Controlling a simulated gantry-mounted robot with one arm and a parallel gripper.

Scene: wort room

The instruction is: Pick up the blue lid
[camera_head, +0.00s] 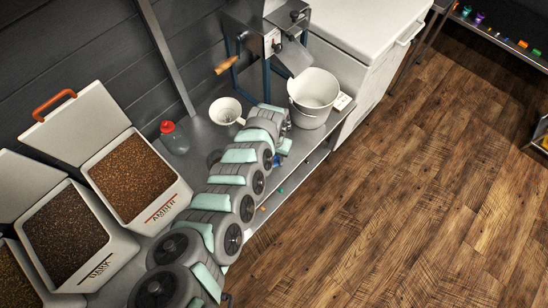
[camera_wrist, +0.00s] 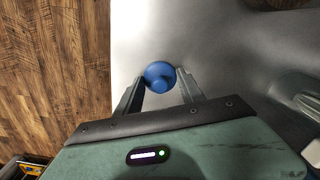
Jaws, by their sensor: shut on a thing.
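The blue lid (camera_wrist: 159,74) is round with a raised knob, and it shows between the fingertips in the wrist view. My gripper (camera_wrist: 161,80) is shut on it, one finger on each side. A grey metal surface is behind the lid; I cannot tell whether the lid touches it. In the head view a bit of blue (camera_head: 277,161) shows beside the end of my arm near the bench's front edge, and my arm hides most of that spot.
A white bucket (camera_head: 313,97) stands under a mill (camera_head: 270,38). A white jug (camera_head: 226,111) and a red-capped bottle (camera_head: 173,138) stand behind my arm. Open grain bins, marked amber (camera_head: 132,178) and dark (camera_head: 65,232), stand at left.

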